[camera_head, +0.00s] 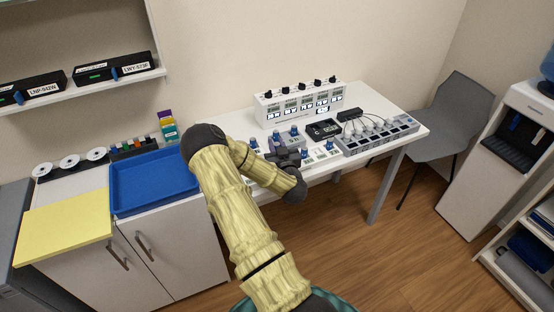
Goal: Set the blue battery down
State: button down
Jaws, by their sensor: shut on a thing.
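My gripper (287,156) is a small dark shape over the front part of the white table (398,110). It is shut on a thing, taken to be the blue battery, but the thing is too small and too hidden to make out. Several small blue-and-white items stand around the gripper, among them one to its right (304,153), one farther right (329,145) and one behind it (277,134). A grey block (287,140) sits just behind the gripper. I cannot tell whether the held thing touches the table.
A white instrument box (298,104) stands at the table's back. A black device (324,128) and a grey strip with cables (376,135) lie to the right. A blue tray (153,184) and yellow board (66,225) are on the left cabinet. A grey chair (452,125) stands right.

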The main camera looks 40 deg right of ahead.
jog(key=shift+f, duration=0.95)
jog(key=shift+f+p, duration=0.3)
jog(key=shift+f, duration=1.6)
jog(key=shift+f, duration=0.15)
jog(key=c, duration=1.3)
grip_release()
jog(key=shift+o, duration=0.2)
jog(key=shift+s+a+f, duration=0.1)
